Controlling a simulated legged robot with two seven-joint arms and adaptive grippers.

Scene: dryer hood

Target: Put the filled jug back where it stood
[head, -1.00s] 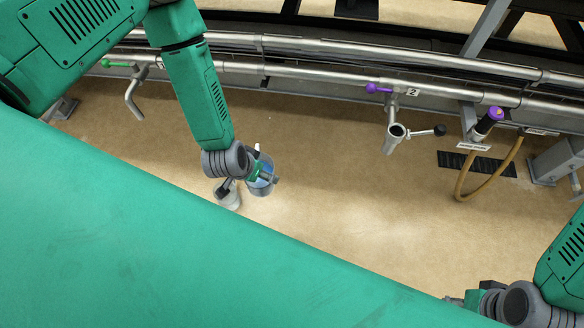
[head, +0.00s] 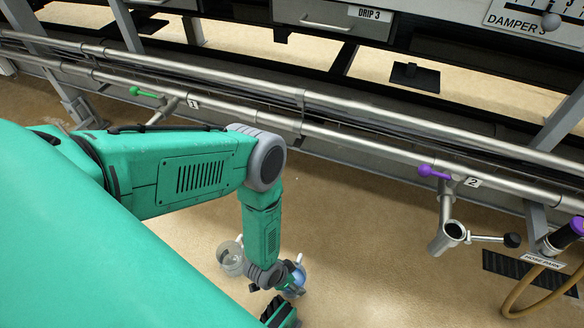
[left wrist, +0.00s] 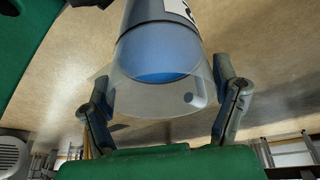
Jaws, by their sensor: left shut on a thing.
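The jug (head: 297,287) is a clear vessel with blue liquid in it, low in the middle of the head view and partly hidden by my gripper. My left gripper (head: 290,272) is shut on it. In the left wrist view the jug (left wrist: 158,62) lies between the two fingers of my left gripper (left wrist: 162,88), with blue liquid behind its clear wall and part of a white label at the top. I cannot tell whether its base touches the floor. My right gripper is not in view.
Pipes with a green-handled tap 1 (head: 148,93) and a purple-handled tap 2 (head: 446,236) run behind. A hose (head: 530,290) hangs at right. The tan floor between is clear.

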